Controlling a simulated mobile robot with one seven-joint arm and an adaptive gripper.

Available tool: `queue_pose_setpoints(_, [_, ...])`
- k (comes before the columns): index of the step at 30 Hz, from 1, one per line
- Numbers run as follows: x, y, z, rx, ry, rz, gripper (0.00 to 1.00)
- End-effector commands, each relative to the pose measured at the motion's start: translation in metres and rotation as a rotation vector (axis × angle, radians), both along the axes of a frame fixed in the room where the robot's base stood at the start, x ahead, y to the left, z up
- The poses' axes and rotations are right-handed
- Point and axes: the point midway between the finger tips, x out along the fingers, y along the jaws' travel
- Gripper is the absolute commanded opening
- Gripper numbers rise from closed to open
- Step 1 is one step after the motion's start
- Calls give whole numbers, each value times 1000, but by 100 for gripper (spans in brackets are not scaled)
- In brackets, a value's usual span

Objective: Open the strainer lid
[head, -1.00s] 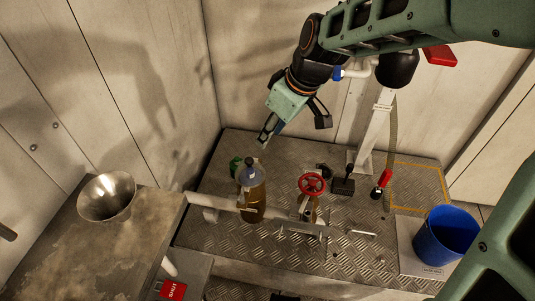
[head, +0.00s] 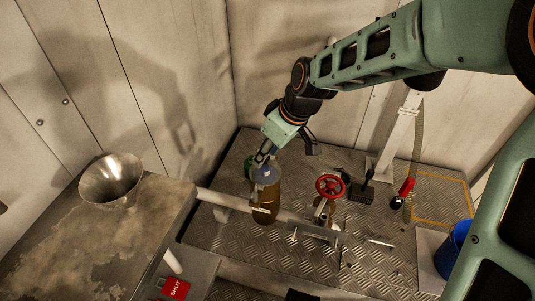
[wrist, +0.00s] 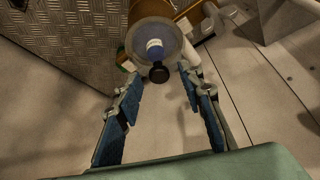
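The strainer (head: 264,200) is an upright amber-brown cylinder on the pipe, with a grey-blue lid (head: 265,174) on top. In the wrist view the round lid (wrist: 172,48) is at the top centre, with a blue-and-white piece in its middle and a dark round knob (wrist: 159,73) towards me. My gripper (head: 262,156) is just above and behind the lid in the head view. In the wrist view my gripper (wrist: 159,77) is open, its blue-padded fingers apart on either side of the knob. I cannot tell whether either finger touches it.
A red valve wheel (head: 330,187) stands right of the strainer. A white pipe (head: 221,201) runs in from the left. A metal funnel (head: 111,180) is on the left counter, and a blue bucket (head: 453,250) is at right. The wall is close behind.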

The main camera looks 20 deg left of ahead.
Motion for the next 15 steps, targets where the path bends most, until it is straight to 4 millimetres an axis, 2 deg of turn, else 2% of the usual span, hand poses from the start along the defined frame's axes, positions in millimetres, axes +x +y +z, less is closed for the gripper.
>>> queue_pose_setpoints(6, [0, 0, 0, 0, 0, 0, 35])
queue_pose_setpoints(15, [0, 0, 0, 0, 0, 0, 2])
